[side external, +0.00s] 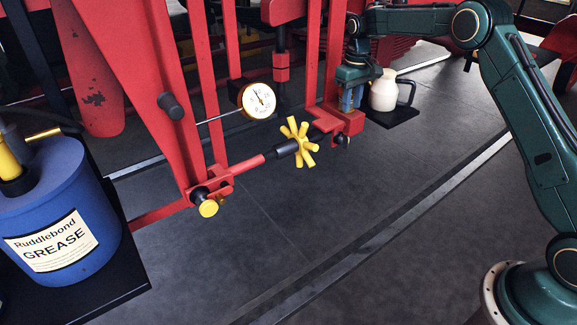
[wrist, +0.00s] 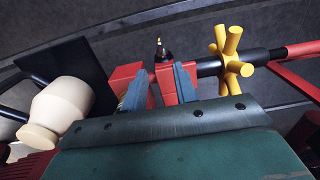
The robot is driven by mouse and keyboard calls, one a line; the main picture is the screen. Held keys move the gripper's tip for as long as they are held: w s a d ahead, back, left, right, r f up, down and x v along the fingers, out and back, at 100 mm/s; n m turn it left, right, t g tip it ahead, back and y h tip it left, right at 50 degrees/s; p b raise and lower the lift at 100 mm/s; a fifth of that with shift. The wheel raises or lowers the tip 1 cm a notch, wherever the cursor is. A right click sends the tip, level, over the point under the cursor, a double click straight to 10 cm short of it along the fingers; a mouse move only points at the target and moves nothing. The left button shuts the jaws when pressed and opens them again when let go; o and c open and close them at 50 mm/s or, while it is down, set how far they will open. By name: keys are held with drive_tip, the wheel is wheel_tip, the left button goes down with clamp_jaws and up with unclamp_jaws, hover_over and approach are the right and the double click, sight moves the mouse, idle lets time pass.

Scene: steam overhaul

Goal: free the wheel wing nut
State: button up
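The yellow spoked wheel nut (side external: 299,141) sits on a black and red horizontal shaft, between a black sleeve on its left and a red block (side external: 343,120) on its right. It also shows in the wrist view (wrist: 232,52), right of the fingers. My gripper (side external: 351,99) points down by the red block, right of and above the wheel nut. In the wrist view, its blue-grey fingers (wrist: 160,86) stand apart, with parts of the red block showing between and beyond them. I cannot tell whether they touch the block. The gripper is not on the wheel nut.
A cream jug (side external: 384,92) with a black handle stands right of my gripper on a black plate. A dial gauge (side external: 258,101) is left of the wheel. Red frame bars rise behind. A blue grease can (side external: 62,215) stands far left. The floor in front is clear.

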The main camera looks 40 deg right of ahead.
sight(347, 136)
wheel_tip(347, 136, down, 13)
drive_tip(key=shift+f, duration=0.1)
idle(0.6)
clamp_jaws()
